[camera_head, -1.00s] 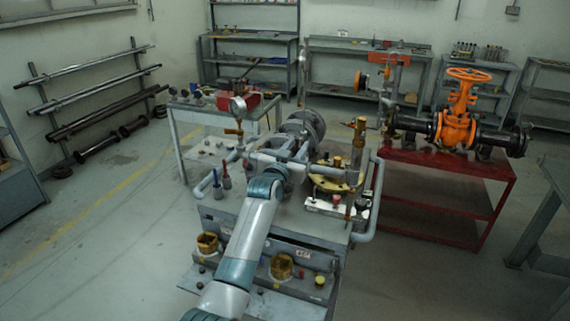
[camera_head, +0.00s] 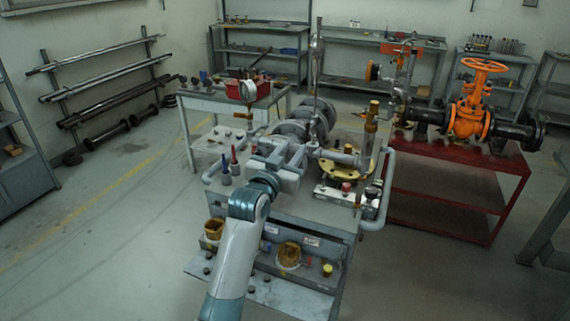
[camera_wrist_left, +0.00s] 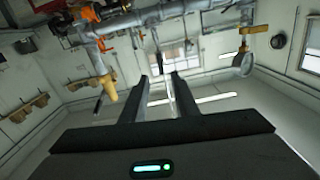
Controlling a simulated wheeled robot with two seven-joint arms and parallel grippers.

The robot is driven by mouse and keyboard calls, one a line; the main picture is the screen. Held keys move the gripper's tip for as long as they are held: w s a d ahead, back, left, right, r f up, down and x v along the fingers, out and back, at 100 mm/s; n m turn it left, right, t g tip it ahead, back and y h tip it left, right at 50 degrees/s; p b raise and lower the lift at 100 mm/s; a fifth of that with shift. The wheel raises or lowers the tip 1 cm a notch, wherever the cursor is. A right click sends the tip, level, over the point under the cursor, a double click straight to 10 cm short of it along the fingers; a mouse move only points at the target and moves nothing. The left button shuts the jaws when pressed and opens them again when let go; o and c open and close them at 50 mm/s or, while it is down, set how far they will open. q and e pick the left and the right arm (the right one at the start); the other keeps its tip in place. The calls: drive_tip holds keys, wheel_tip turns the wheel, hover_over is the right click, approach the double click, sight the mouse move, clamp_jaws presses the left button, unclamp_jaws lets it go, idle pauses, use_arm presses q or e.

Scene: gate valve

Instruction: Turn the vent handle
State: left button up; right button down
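A brass-coloured lever (camera_head: 243,115) sits under a round gauge (camera_head: 248,91) on the bench's pipework. It looks like a vent handle, but I cannot be sure which fitting is meant. In the left wrist view a yellow lever (camera_wrist_left: 256,29) shows beside the gauge (camera_wrist_left: 243,64), at the upper right. My left gripper (camera_head: 280,152) is over the bench, in front of the pipes and to the lower right of the lever. In the left wrist view its two fingers (camera_wrist_left: 158,76) stand apart with nothing between them, and the lever is off to their right. My right gripper is not in view.
A brass upright fitting (camera_head: 370,127) stands on the bench's right side; it shows at left in the wrist view (camera_wrist_left: 107,88). Red and blue bottles (camera_head: 234,160) stand left of my gripper. A red table (camera_head: 440,205) carries an orange valve (camera_head: 469,118).

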use_arm(q)
drive_tip(key=shift+b+v, duration=0.45)
drive_tip(key=shift+v, duration=2.05)
